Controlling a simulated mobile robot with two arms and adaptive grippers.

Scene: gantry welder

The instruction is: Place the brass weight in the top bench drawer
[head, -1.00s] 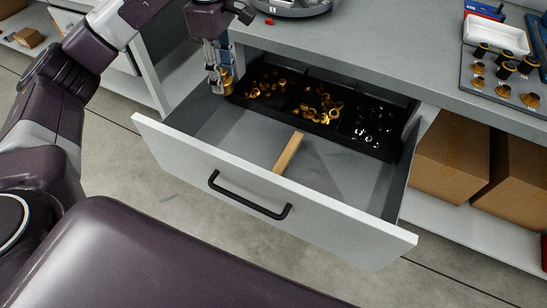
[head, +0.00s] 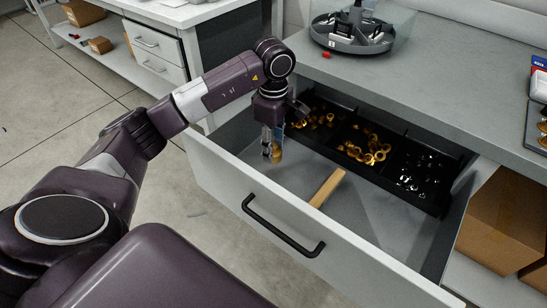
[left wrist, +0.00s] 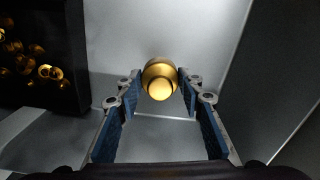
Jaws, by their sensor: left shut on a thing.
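The brass weight (left wrist: 159,80) is round and gold. It sits between the fingertips of my left gripper (left wrist: 159,88) in the left wrist view, and shows partly behind the fingers in the head view (head: 277,153). My left gripper (head: 271,150) is shut on it, pointing down over the left part of the open bench drawer (head: 275,185). Whether the weight touches the drawer floor cannot be told. The drawer is pulled out, with a black handle (head: 283,227) on its grey front. My right gripper is not in view.
Inside the drawer, a black divided tray (head: 385,150) with brass and silver small parts lies along the back. A wooden strip (head: 327,187) lies in the middle. A cardboard box (head: 503,220) stands on the shelf at right. A round grey organizer (head: 352,35) stands on the bench.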

